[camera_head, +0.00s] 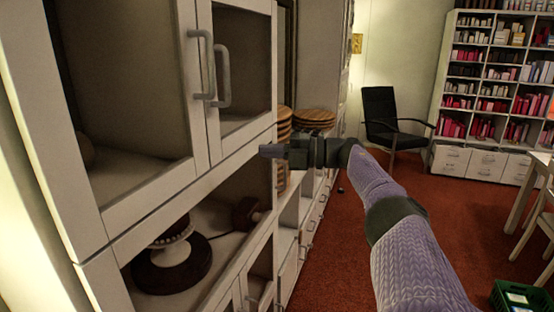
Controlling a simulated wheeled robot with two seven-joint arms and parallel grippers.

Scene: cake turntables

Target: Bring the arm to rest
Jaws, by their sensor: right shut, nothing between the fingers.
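My right arm comes in from the lower right, in a lilac knitted sleeve with a dark band. Its dark right gripper (268,151) is shut and empty, held out in the air in front of the white cabinet (185,185). The fingertips point left, near the cabinet's edge; I cannot tell if they touch it. In the lower opening a dark round turntable (172,275) bears a pale tiered thing, perhaps a cake stand. My left gripper is not in view.
Glass doors with grey handles (204,65) front the upper cabinet. Stacked round wooden boards (316,115) stand behind the gripper. A black chair (381,112), a bookshelf (492,80) and a green crate (515,298) lie beyond. The red floor (330,260) is largely clear.

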